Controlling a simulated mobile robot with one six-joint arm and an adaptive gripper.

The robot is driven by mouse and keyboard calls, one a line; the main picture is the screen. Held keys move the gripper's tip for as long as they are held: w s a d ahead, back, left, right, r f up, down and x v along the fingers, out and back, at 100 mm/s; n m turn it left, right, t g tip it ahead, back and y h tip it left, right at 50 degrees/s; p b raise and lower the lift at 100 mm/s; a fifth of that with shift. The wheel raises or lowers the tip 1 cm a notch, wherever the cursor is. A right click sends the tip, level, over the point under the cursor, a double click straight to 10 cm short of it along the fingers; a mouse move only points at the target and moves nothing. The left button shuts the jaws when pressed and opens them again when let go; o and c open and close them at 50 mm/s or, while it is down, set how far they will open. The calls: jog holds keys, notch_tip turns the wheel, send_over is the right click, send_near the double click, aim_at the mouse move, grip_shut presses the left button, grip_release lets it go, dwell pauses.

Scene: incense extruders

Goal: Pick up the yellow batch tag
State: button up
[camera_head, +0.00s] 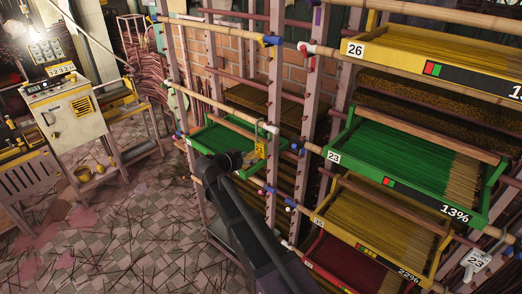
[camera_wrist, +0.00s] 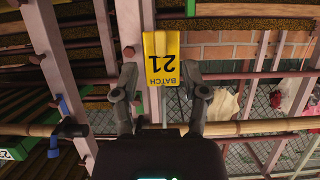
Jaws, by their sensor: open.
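The yellow batch tag (camera_wrist: 161,57) shows upside down in the wrist view, with black lettering "BATCH 21". In the head view the tag (camera_head: 260,150) hangs near the end of a bamboo pole, in front of the rack. My gripper (camera_wrist: 158,78) is open, with one finger on each side of the tag's near end. I cannot tell how far the tag lies beyond the fingertips. In the head view my gripper (camera_head: 246,158) is just left of the tag, partly hidden by my arm.
Rack posts and bamboo poles (camera_head: 215,107) stand close around the tag. A green tray (camera_head: 345,157) and a yellow tray (camera_head: 330,205) of incense sticks are at right. A white tag "23" (camera_head: 476,262) hangs lower right.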

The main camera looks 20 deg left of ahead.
aim_at(255, 156)
jog(key=shift+b+x, duration=0.65)
jog(key=shift+x, duration=1.45)
jog(key=shift+f, duration=0.1)
grip_shut()
